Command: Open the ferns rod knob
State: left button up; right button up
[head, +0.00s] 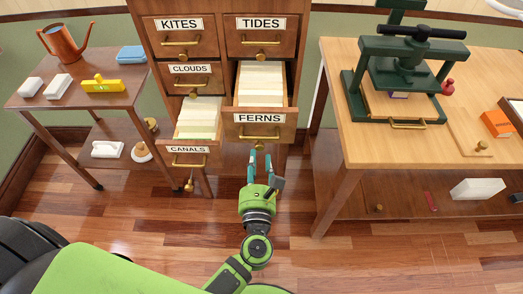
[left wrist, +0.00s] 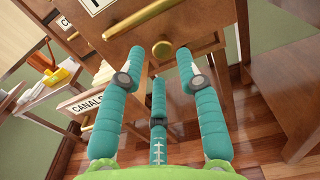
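The FERNS drawer (head: 287,124) of the wooden card cabinet is pulled out, with cream cards (head: 260,80) inside. Its brass handle (head: 275,136) is under the label. The round brass rod knob (head: 259,145) sits low on the drawer front; it shows larger in the left wrist view (left wrist: 162,49). My left gripper (head: 260,158) is just below and in front of this knob. In the left wrist view its teal fingers (left wrist: 160,58) are spread, with the knob seen between the upper two tips and no clear contact. My right gripper is not in view.
The CANALS drawer (head: 190,159) is also out, close on the left, with its own knob (head: 189,186). A side table (head: 75,97) with small items stands left. A workbench (head: 345,140) with a green press (head: 400,65) stands right. The floor in front is clear.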

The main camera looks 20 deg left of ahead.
aim_at(259, 148)
pick_arm(q)
jog(key=shift+p+x, duration=0.3)
jog(key=shift+x, duration=1.5)
jog(key=shift+d, duration=0.15)
grip_shut()
